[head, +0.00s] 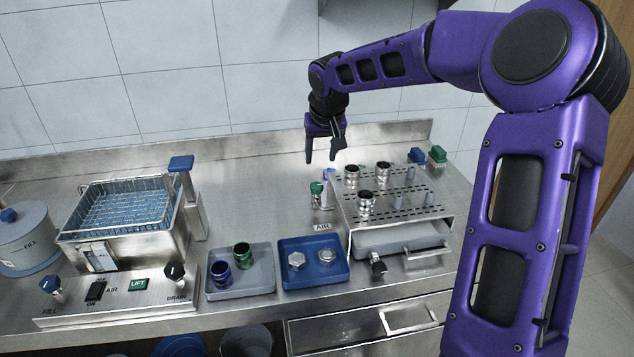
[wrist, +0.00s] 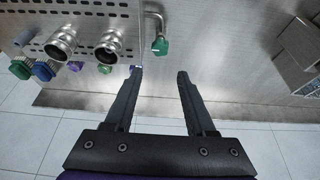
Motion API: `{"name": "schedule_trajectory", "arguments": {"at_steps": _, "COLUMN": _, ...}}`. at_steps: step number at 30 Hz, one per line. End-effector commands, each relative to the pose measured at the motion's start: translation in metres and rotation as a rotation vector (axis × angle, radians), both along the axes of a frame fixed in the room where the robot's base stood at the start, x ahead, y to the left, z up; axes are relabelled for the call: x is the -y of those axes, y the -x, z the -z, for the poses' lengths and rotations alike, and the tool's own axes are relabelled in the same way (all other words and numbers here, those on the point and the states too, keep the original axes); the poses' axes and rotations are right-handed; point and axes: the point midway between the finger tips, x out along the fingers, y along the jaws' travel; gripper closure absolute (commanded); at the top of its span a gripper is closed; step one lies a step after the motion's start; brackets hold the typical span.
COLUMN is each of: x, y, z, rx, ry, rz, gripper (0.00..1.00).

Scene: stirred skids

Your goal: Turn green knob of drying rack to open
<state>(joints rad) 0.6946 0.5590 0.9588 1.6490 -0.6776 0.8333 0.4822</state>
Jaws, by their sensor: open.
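The drying rack (head: 395,203) is a steel stand with a perforated top, on the right of the bench. A green knob (head: 316,187) sits on a bent pipe at its left side. That green knob also shows in the wrist view (wrist: 160,46), just beyond the fingertips and roughly centred between them. Another green knob (head: 437,153) stands behind the rack at the right, beside a blue knob (head: 416,155). My gripper (head: 320,160) is open and empty, pointing down above and behind the left green knob, apart from it. Both fingers show in the wrist view (wrist: 160,73).
Several steel cups stand on the rack. A grey tray (head: 247,290) with two coloured rings and a blue tray (head: 314,283) with two metal pieces lie left of the rack. A steel bath with a basket (head: 125,205) stands further left. The wall is close behind my gripper.

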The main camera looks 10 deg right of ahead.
Motion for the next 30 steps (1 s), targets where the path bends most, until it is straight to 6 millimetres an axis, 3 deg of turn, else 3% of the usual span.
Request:
{"name": "schedule_trajectory", "arguments": {"at_steps": 9, "x": -0.002, "y": -0.027, "z": 0.068, "rx": -0.004, "ry": -0.003, "rz": -0.002, "gripper": 0.44}}
{"name": "schedule_trajectory", "arguments": {"at_steps": 15, "x": -0.001, "y": -0.04, "z": 0.098, "rx": -0.002, "ry": -0.001, "rz": -0.002, "gripper": 0.44}}
{"name": "schedule_trajectory", "arguments": {"at_steps": 21, "x": 0.0, "y": -0.047, "z": 0.114, "rx": 0.0, "ry": -0.001, "rz": -0.001, "gripper": 0.44}}
{"name": "schedule_trajectory", "arguments": {"at_steps": 30, "x": 0.0, "y": -0.048, "z": 0.116, "rx": 0.001, "ry": 0.0, "rz": -0.001, "gripper": 0.44}}
